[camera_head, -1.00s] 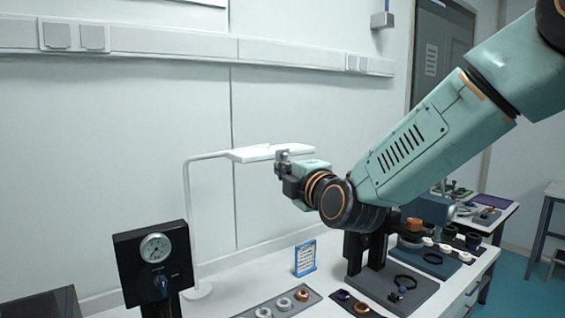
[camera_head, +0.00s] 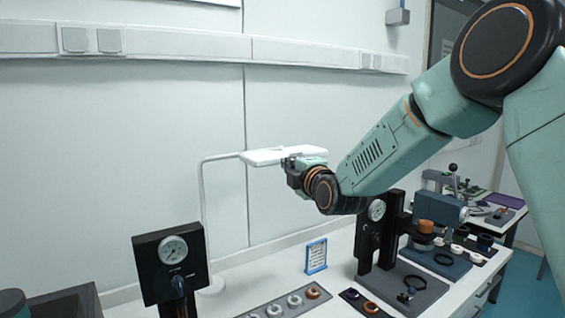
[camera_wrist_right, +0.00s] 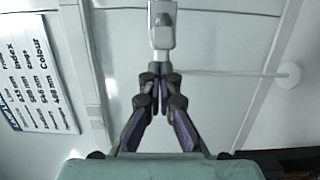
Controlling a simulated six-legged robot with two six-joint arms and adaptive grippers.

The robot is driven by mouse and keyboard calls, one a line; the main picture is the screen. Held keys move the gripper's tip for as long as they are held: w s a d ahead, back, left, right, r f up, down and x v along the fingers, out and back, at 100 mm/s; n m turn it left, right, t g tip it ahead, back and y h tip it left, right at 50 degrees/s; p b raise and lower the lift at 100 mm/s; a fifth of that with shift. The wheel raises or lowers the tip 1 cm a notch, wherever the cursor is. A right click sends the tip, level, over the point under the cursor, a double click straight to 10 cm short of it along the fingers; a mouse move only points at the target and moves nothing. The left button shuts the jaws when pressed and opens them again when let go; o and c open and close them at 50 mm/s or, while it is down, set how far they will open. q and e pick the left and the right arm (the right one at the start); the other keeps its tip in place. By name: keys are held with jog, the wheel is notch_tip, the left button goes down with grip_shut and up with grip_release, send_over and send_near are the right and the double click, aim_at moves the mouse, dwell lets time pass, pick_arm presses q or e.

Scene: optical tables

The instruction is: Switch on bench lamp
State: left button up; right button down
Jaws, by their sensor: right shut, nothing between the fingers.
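The white bench lamp (camera_head: 262,158) stands on the bench against the wall. Its flat head sits on a thin bent post above a round base. My right gripper (camera_head: 288,164) is at the right end of the lamp head in the head view, shut and empty. In the right wrist view my right gripper's closed fingertips (camera_wrist_right: 160,74) point at the lamp head (camera_wrist_right: 163,38), which has a small grey knob-like part on it. Whether the fingertips touch the lamp is not clear. My left gripper is not in view.
A black gauge box (camera_head: 172,262) stands front left. A blue-framed card (camera_head: 316,256) stands mid-bench. A tray of rings (camera_head: 272,311) lies in front. A black stand with a gauge (camera_head: 375,240) is at right, with more bench equipment behind it. A wall trunking with sockets runs above.

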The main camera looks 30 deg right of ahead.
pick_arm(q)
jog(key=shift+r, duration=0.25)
pick_arm(e)
jog(key=shift+s+d, duration=0.2)
jog(key=shift+d, duration=0.45)
jog(key=shift+d, duration=0.1)
